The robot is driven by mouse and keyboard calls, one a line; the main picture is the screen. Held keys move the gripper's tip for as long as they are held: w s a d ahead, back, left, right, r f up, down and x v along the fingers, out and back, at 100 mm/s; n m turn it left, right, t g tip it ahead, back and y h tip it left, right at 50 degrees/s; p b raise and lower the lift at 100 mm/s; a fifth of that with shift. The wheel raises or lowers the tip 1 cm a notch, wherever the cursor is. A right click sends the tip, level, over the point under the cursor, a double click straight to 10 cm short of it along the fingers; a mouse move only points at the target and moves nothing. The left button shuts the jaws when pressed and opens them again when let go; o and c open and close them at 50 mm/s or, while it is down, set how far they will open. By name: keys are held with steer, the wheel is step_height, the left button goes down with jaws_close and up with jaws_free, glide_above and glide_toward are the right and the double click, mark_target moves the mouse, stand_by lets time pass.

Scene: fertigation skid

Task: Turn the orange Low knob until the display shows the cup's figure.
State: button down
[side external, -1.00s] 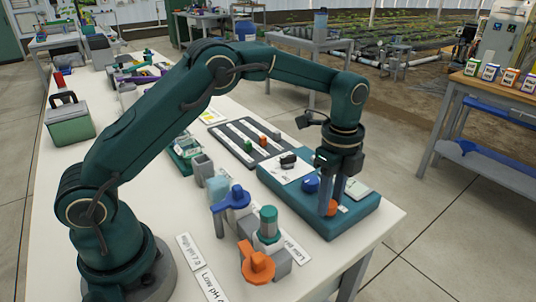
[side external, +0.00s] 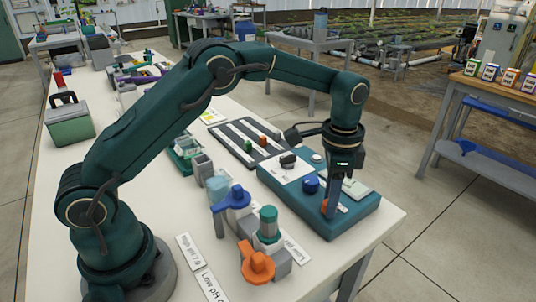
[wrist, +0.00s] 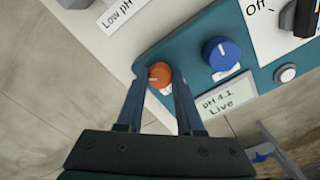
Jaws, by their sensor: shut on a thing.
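The orange Low knob (wrist: 160,74) sits at the corner of the teal control box, with a pale pointer line on its top. My gripper (wrist: 163,82) points down and is shut on it, one finger on each side; in the side view the fingers (side external: 332,203) hide most of the knob. The display (wrist: 226,104) reads "pH 4.1 Live". A card on the table (wrist: 118,15) reads "Low pH" in the wrist view, its figure cut off. In the side view an orange holder (side external: 257,264) stands by the "Low pH" card (side external: 213,287), whose figure is not clearly readable.
A black switch (side external: 288,160) marked "Off" is farther back on the box.

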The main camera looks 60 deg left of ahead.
steer(key=shift+n, duration=1)
steer(key=c, duration=0.5)
jaws_free()
steer(key=shift+c, duration=0.2)
steer(key=shift+r, duration=2.65)
